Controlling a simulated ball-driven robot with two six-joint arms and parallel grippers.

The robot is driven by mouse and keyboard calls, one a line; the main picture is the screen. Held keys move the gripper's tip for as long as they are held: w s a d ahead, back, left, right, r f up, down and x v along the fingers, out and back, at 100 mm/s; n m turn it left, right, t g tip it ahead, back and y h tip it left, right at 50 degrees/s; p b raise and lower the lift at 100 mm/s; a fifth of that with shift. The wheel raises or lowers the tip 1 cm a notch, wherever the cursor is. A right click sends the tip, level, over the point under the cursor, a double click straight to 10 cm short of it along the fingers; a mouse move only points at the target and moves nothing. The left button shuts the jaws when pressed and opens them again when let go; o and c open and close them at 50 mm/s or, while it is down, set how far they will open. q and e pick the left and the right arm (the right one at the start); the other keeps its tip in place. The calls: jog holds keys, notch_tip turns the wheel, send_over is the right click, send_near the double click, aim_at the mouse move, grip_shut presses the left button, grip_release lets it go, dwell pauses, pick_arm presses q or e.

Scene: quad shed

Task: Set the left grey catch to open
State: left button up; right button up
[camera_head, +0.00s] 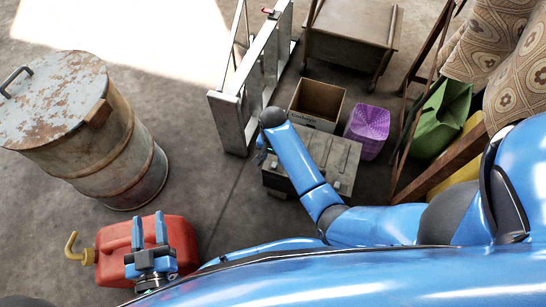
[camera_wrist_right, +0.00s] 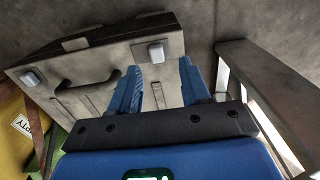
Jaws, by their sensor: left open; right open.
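A worn grey-brown case (camera_head: 345,158) lies on the floor, partly covered by my right arm in the head view. The right wrist view shows its face with a dark handle (camera_wrist_right: 88,80) between two light grey catches. One catch (camera_wrist_right: 156,53) is at the ladder end, the left end in the head view. The other catch (camera_wrist_right: 30,79) is at the far end. My right gripper (camera_wrist_right: 160,88) is open and empty, close to the ladder-end catch; contact cannot be told. My left gripper (camera_head: 150,230) is open over a red jerry can (camera_head: 180,232), away from the case.
A metal ladder (camera_head: 240,110) stands left of the case; it also shows in the right wrist view (camera_wrist_right: 262,80). A cardboard box (camera_head: 318,100) and a purple basket (camera_head: 368,130) are behind the case. A rusty drum (camera_head: 85,130) stands at left, with bare floor between.

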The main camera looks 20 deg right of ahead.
aim_at(273, 164)
notch_tip(273, 164, up, 6)
jog(key=p, duration=0.2)
jog(key=shift+r, duration=0.1)
dwell(0.6)
